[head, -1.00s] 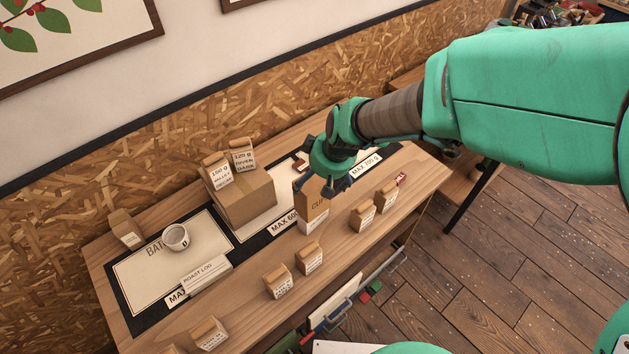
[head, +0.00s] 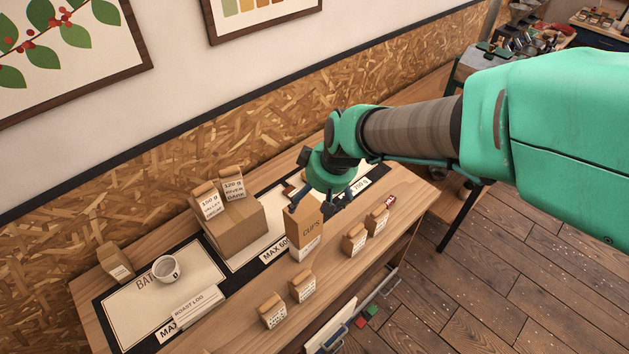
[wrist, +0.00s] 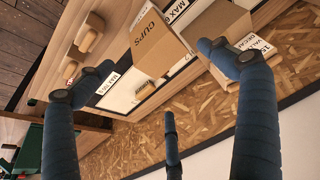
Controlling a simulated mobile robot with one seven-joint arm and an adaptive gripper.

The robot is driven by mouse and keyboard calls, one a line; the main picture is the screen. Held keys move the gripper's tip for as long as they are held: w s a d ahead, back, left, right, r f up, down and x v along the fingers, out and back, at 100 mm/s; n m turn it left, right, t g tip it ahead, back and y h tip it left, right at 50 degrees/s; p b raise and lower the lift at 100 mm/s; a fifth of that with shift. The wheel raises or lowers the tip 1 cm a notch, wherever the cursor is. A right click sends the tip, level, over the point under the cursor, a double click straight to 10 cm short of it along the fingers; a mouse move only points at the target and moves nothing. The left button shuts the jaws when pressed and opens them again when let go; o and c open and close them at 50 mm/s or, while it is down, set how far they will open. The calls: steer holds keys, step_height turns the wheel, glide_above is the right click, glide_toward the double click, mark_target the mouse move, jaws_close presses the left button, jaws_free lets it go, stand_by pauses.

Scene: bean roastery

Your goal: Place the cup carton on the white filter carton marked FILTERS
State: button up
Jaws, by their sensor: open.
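The brown cup carton (head: 306,222), marked CUPS, stands upright near the middle of the table. A white block (head: 304,250) shows directly under it and looks like the filter carton; its lettering is not readable. My gripper (head: 322,188) is just above and behind the cup carton, fingers spread. In the wrist view the cup carton (wrist: 153,42) lies beyond the spread fingers of my gripper (wrist: 158,72), with no finger closed on it. The white block is hard to make out there.
A larger brown box (head: 235,230) bearing two small bags stands to the left. A white cup (head: 166,268) and roast log card (head: 195,305) are farther left. Small bags (head: 302,286) line the front. An OSB wall panel (head: 190,160) rises behind.

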stand_by(0.4)
steer(key=s+d+r+m+t+h, duration=0.1)
steer(key=s+d+r+m, duration=0.1)
steer(key=s+d+r, duration=0.35)
steer(key=s+d+r+m, duration=0.2)
steer(key=d+r, duration=0.5)
steer(key=d, duration=0.1)
steer(key=s+d+r+m+t+h, duration=0.1)
steer(key=s+d+r+m, duration=0.3)
steer(key=s+d, duration=0.6)
steer(key=shift+s+m+h, duration=0.3)
steer(key=shift+s+h, duration=0.2)
steer(key=shift+s, duration=0.55)
step_height(320, 180, down, 6)
steer(key=b, duration=0.5)
steer(key=shift+r+b, duration=0.1)
steer(key=shift+b, duration=0.3)
